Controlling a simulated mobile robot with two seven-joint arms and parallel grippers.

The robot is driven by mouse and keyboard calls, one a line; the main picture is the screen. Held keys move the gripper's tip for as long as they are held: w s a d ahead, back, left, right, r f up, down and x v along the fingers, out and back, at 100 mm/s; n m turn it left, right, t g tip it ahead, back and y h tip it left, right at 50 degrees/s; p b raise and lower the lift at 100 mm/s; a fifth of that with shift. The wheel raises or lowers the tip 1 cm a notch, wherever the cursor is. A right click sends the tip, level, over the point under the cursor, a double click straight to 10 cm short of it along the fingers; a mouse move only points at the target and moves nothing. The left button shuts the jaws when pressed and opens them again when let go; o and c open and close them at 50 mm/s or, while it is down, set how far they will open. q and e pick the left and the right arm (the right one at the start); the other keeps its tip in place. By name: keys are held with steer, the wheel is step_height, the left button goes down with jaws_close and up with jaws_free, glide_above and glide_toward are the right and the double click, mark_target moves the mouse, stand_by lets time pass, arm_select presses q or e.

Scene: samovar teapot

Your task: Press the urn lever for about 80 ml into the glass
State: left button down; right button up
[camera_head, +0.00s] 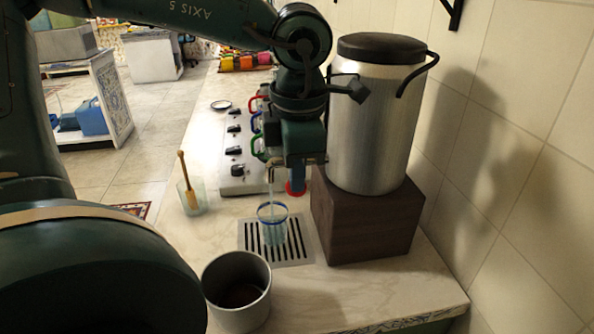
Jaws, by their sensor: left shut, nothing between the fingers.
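The urn (372,130) is a brushed metal cylinder with a black lid and black side handles, standing on a dark wooden block (365,222). A glass (272,224) with a blue rim stands upright on the slotted drip tray (250,240). A thin pale stream appears to fall from the tap into the glass; its level is hard to read. My left gripper (305,161) is shut and points down in front of the urn, at the tap, above and slightly right of the glass. It hides the lever and most of the tap. My right gripper is not in view.
A grey metal pot (238,290) stands on the counter in front of the tray. A clear tumbler with a wooden stick (188,180) stands to the left. Behind are a panel with black knobs (236,150) and coloured handles. A tiled wall is at the right.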

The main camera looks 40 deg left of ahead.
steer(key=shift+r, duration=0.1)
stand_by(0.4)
arm_select(q)
steer(key=shift+r+p, duration=0.4)
steer(key=shift+r, duration=0.35)
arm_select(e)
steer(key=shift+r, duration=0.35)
